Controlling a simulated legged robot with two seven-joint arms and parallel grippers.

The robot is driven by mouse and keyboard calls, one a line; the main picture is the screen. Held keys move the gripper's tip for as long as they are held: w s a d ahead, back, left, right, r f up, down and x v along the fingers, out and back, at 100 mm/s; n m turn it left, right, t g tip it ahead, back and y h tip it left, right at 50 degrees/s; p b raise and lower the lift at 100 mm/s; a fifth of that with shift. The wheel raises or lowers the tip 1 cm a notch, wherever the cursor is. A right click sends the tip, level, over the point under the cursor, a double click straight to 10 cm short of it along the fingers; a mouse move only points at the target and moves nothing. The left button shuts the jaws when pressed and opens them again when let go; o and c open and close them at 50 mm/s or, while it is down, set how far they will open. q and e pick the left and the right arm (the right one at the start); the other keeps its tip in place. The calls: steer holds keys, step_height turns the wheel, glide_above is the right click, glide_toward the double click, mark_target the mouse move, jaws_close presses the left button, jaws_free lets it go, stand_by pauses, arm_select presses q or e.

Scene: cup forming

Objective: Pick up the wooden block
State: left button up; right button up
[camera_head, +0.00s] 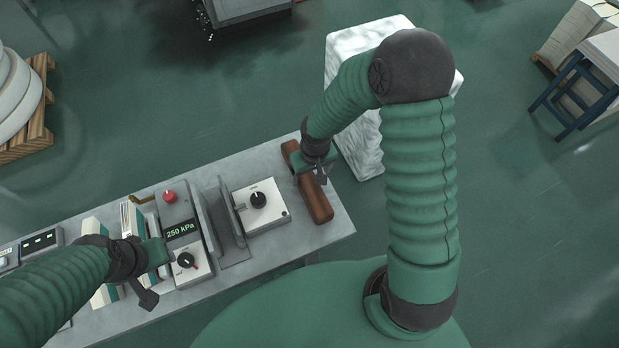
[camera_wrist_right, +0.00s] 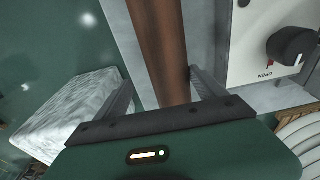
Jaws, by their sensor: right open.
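The wooden block (camera_head: 318,198) is a long brown bar lying near the right end of the grey table. My right gripper (camera_head: 318,176) is over its middle and hides part of it. In the right wrist view the block (camera_wrist_right: 160,45) runs between the two fingers of the open right gripper (camera_wrist_right: 160,95). I cannot tell whether the fingers touch it. My left gripper (camera_head: 150,285) hangs over the table's front left part, near the pressure panel; its jaw opening is not clear.
A white box with a black knob (camera_head: 259,200) stands just left of the block. A control unit reading 250 kPa (camera_head: 182,232) with a red button is further left. A white wrapped block (camera_head: 350,125) stands behind the table (camera_head: 325,232). The table's right corner is clear.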

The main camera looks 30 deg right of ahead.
mark_target(301, 178)
steer(key=shift+f, duration=0.9)
steer(key=shift+a+f, duration=0.2)
steer(key=shift+a, duration=0.05)
steer(key=shift+w+a+r, duration=0.1)
steer(key=shift+a+r, duration=0.1)
steer(key=shift+a, duration=1)
steer(key=shift+c, duration=2)
steer(key=shift+d, duration=0.65)
steer(key=c, duration=0.5)
steer(key=shift+d+f, duration=0.15)
steer(key=shift+d, duration=0.2)
steer(key=c, duration=0.5)
steer(key=shift+c, duration=1)
steer(key=shift+a, duration=0.25)
jaws_close()
arm_select(q)
steer(key=shift+s+a+f, duration=0.1)
steer(key=shift+a+f, duration=0.05)
steer(key=shift+a, duration=0.35)
steer(key=shift+a+f, duration=0.15)
steer(key=shift+a, duration=0.35)
arm_select(e)
steer(key=shift+a, duration=0.3)
